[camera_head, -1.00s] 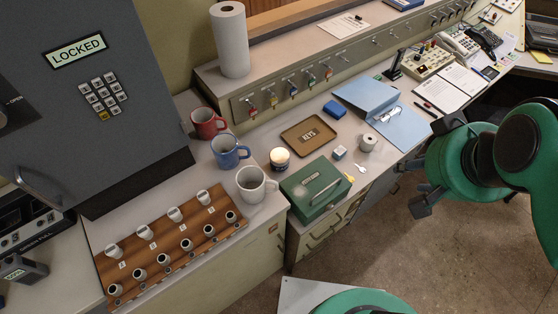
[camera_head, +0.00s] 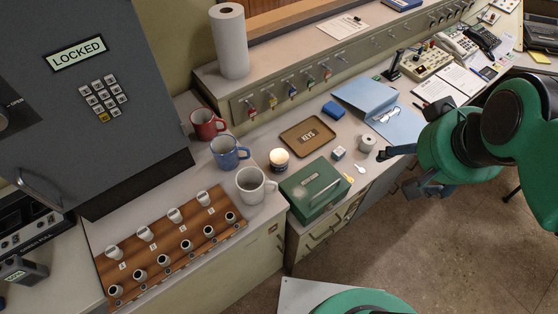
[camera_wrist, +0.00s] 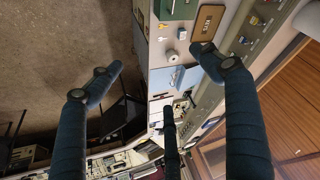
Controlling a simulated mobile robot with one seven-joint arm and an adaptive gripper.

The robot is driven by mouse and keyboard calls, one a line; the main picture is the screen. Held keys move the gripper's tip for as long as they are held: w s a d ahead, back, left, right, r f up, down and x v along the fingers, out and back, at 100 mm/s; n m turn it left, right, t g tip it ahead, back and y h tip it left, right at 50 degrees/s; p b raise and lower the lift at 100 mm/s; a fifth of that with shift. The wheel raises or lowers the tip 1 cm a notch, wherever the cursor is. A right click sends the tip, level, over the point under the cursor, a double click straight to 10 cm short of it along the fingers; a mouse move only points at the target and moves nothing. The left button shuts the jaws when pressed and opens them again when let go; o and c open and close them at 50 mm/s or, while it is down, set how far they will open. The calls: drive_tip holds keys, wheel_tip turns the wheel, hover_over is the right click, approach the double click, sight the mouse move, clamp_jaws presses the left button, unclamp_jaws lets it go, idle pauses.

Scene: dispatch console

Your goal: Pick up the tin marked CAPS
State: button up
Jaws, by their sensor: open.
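No lettering reading CAPS is legible in either view. A small round tin-like container (camera_head: 279,160) with a pale, bright top and a dark band stands on the counter, between the blue mug and the brown tray; I cannot tell if it is the marked tin. My gripper (camera_head: 402,165) has its fingers spread and empty, near the counter's front edge by the blue folder, well to the right of that container. In the wrist view my gripper (camera_wrist: 160,62) shows its fingers wide apart with nothing between them touching.
A green cash box (camera_head: 314,190), a KEYS tray (camera_head: 296,148), a small roll (camera_head: 367,143) and a blue folder (camera_head: 385,128) occupy the counter. Red (camera_head: 207,124), blue (camera_head: 230,152) and white (camera_head: 254,186) mugs stand left. Open floor (camera_head: 400,260) lies in front.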

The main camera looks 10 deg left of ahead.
drive_tip(key=w+a+f+g+p, duration=0.15)
drive_tip(key=w+a, duration=0.35)
drive_tip(key=w, duration=0.5)
drive_tip(key=m+g+p, duration=0.2)
drive_tip(key=g+p, duration=0.2)
drive_tip(key=p, duration=0.1)
hover_over(279, 155)
wheel_tip(279, 155, down, 27)
drive_tip(key=shift+f, duration=0.15)
drive_tip(key=shift+f+b, duration=0.75)
drive_tip(key=shift+f, duration=3.5)
drive_tip(key=shift+f, duration=0.1)
